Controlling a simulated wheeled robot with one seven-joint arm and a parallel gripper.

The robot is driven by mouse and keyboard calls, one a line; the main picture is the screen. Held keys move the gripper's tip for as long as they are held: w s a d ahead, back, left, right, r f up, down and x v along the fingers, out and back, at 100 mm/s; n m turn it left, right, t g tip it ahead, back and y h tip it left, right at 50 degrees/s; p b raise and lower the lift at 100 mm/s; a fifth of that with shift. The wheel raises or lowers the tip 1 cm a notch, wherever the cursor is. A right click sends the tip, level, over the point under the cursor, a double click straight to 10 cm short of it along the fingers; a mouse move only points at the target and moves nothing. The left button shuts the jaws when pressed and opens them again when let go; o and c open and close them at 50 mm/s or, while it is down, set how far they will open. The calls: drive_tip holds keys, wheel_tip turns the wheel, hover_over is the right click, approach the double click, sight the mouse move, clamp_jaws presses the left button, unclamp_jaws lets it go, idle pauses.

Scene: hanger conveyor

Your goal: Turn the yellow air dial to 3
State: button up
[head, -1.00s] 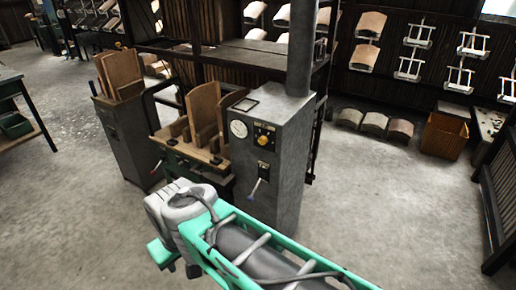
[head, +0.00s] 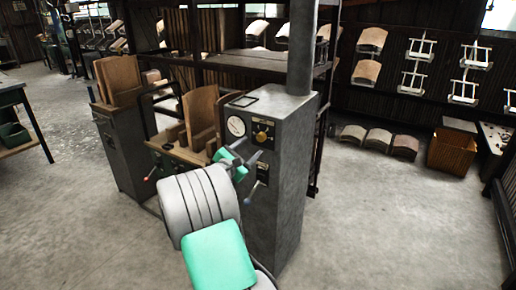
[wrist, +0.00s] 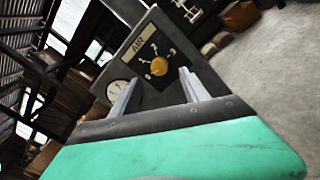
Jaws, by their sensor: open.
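The yellow air dial (head: 262,137) sits on a black plate on the upper front of a grey metal cabinet (head: 285,190). In the wrist view the dial (wrist: 159,66) shows below an AIR label (wrist: 138,41), with tick marks and numbers around it too small to read surely. My gripper (head: 250,161) is in front of the cabinet face, a little below the dial in the head view. In the wrist view my gripper (wrist: 157,88) has its two fingers spread apart with nothing between them, and the dial lies beyond, between the finger directions. I see no contact with the dial.
A round white gauge (head: 236,126) is left of the dial. A lever with a blue knob (head: 250,199) sticks out lower on the cabinet. Wooden forms (head: 200,110) stand left of the cabinet.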

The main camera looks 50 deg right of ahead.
sight(260, 138)
drive_tip(key=d, duration=0.4)
drive_tip(key=w+d, duration=0.1)
drive_tip(key=d, duration=0.1)
drive_tip(key=shift+d, duration=0.4)
clamp_jaws()
